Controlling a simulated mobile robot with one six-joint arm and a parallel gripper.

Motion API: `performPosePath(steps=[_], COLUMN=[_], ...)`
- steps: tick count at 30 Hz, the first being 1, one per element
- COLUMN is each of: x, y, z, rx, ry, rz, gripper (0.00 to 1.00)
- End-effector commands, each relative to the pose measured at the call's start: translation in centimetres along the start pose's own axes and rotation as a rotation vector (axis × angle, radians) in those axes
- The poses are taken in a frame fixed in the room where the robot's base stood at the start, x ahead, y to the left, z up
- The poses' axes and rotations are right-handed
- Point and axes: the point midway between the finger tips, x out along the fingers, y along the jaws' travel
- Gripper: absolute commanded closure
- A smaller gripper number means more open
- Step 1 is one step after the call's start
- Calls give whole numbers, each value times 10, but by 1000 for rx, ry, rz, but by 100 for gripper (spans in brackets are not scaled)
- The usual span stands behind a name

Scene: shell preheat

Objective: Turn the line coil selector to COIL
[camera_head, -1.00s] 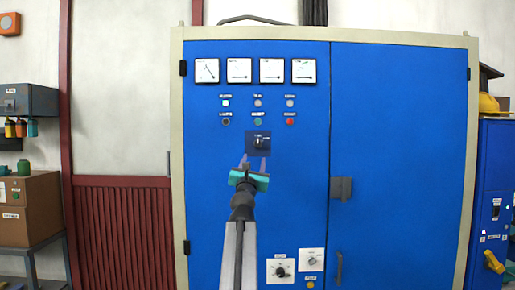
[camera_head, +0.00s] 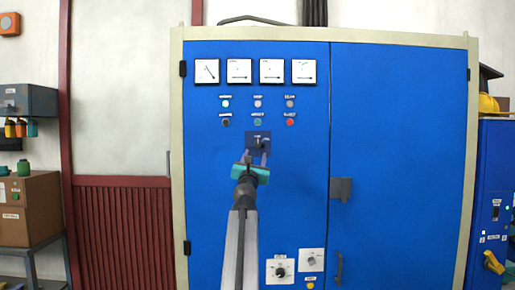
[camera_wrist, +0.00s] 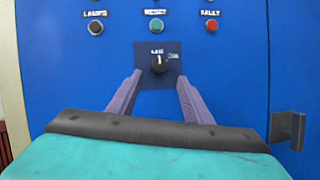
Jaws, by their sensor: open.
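The selector is a small black knob (camera_wrist: 159,62) on a dark blue square plate in the wrist view, with a light mark at its top. One small label sits above the knob and another to its upper right; both are too blurred to read surely. The knob's pointer looks upright, toward the upper label. The plate (camera_head: 251,136) also shows in the head view on the left cabinet door. My gripper (camera_wrist: 158,77) is open and empty, its two purple fingers spread just below and to either side of the knob. In the head view my gripper (camera_head: 257,156) overlaps the plate's lower edge.
Above the plate are a dark button (camera_wrist: 95,28), a teal button (camera_wrist: 155,26) and a red button (camera_wrist: 211,25). A grey door handle (camera_head: 341,189) stands out to the right. White-plated knobs (camera_head: 280,271) sit low on the door.

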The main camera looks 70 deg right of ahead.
Motion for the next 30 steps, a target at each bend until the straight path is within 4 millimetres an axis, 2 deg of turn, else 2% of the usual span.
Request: performPosePath(steps=[30], x=[85], y=[0], z=[0], rx=[0], ry=[0], rz=[0], gripper=[55])
